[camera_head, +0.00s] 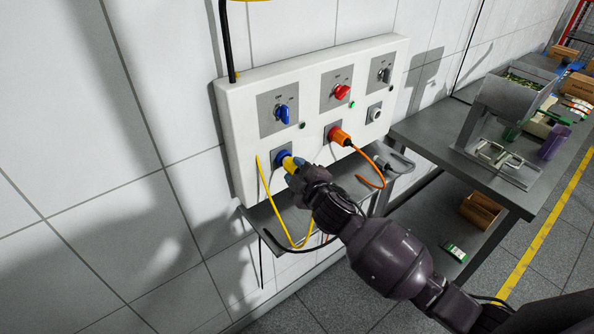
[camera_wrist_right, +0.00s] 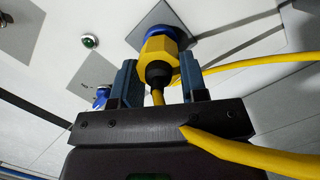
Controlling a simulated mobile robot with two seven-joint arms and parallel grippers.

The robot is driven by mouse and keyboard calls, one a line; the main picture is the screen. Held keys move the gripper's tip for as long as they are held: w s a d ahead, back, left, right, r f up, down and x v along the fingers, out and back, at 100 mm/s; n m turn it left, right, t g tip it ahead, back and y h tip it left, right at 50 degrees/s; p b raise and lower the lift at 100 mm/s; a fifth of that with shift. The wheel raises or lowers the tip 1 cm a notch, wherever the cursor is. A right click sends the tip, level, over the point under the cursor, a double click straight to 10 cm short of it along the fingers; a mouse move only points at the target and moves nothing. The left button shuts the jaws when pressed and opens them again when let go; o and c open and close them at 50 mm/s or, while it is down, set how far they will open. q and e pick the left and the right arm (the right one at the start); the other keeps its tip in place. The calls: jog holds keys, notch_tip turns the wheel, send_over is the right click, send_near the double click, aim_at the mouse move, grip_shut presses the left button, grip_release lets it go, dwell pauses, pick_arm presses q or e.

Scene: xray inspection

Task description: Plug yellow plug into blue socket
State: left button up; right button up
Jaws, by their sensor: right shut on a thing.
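The yellow plug (camera_head: 289,164) is at the blue socket (camera_head: 279,155) on the lower left of the white panel. In the right wrist view, the yellow plug (camera_wrist_right: 153,48) lines up with the blue socket (camera_wrist_right: 158,31), its front at the blue ring; I cannot tell how deep it sits. My right gripper (camera_head: 297,170) is shut on the plug; in the wrist view its two blue fingers (camera_wrist_right: 158,66) stand either side of it. The yellow cable (camera_head: 270,208) hangs in a loop below the panel and crosses the gripper body in the wrist view (camera_wrist_right: 240,152). My left gripper is not in view.
The white panel (camera_head: 237,135) has a blue knob (camera_head: 283,114), a red knob (camera_head: 342,91) and a grey knob. An orange plug (camera_head: 339,136) sits to the right, its cable hanging. A narrow metal shelf (camera_head: 268,217) lies below. A metal table (camera_head: 425,130) stands at the right.

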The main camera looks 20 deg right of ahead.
jog(key=shift+w, duration=0.25)
dwell(0.3)
jog(key=shift+p, duration=0.3)
dwell(0.3)
jog(key=shift+w+a, duration=0.15)
jog(key=shift+w, duration=0.05)
dwell(0.6)
dwell(0.5)
jog(key=shift+w+a, duration=0.1)
jog(key=shift+w, duration=0.15)
dwell(0.5)
jog(key=shift+p, duration=0.45)
dwell(0.5)
jog(key=o, duration=1.1)
jog(key=shift+s, duration=0.1)
